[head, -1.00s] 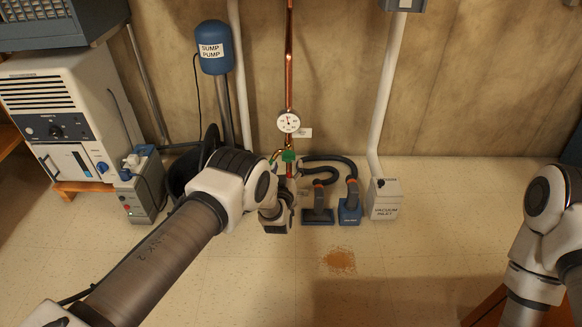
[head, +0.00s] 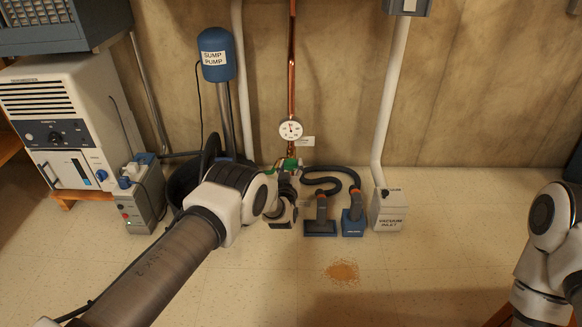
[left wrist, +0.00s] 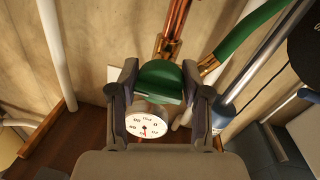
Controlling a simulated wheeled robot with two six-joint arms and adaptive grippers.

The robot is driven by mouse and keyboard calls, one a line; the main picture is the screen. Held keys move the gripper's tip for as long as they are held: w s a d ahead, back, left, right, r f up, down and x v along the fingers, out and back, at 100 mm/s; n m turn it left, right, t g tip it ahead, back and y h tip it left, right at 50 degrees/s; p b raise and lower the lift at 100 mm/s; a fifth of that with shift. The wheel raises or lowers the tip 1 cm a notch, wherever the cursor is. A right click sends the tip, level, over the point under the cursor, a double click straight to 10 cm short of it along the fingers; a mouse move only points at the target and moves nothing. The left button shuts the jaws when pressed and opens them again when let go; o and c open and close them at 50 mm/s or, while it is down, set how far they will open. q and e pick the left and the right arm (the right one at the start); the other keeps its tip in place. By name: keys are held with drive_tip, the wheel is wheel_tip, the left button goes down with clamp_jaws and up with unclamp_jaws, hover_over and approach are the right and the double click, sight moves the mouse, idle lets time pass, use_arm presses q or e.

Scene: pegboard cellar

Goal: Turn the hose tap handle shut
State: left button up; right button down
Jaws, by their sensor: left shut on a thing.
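The green tap handle (left wrist: 160,78) sits between the two fingers of my left gripper (left wrist: 160,92) in the left wrist view, and the gripper is shut on it. In the head view the green handle (head: 287,163) shows at the lower end of the copper pipe (head: 292,70), just beyond my left wrist. My left gripper (head: 286,176) is partly hidden there by its own wrist. A green hose (left wrist: 250,28) joins a brass fitting (left wrist: 208,65) beside the handle. My right arm shows at the right edge, but its gripper is out of view.
A round pressure gauge (head: 291,131) is on the pipe above the handle. A black hose and floor nozzles (head: 320,220) lie right of my left wrist, beside the vacuum inlet box (head: 390,215). A dark bucket (head: 184,185) stands left. Brown grains (head: 342,271) lie on open floor.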

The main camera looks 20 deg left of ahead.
use_arm(q)
drive_tip(key=shift+n, duration=0.3)
drive_tip(key=n, duration=0.9)
drive_tip(key=shift+t+y, duration=0.4)
drive_tip(key=n, duration=0.5)
drive_tip(key=shift+y, duration=0.3)
drive_tip(key=shift+r+n+y, duration=0.1)
drive_tip(key=shift+n+y, duration=0.2)
drive_tip(key=shift+n, duration=2)
drive_tip(key=shift+d, duration=0.1)
drive_tip(key=o, duration=1.1)
drive_tip(key=shift+o, duration=0.2)
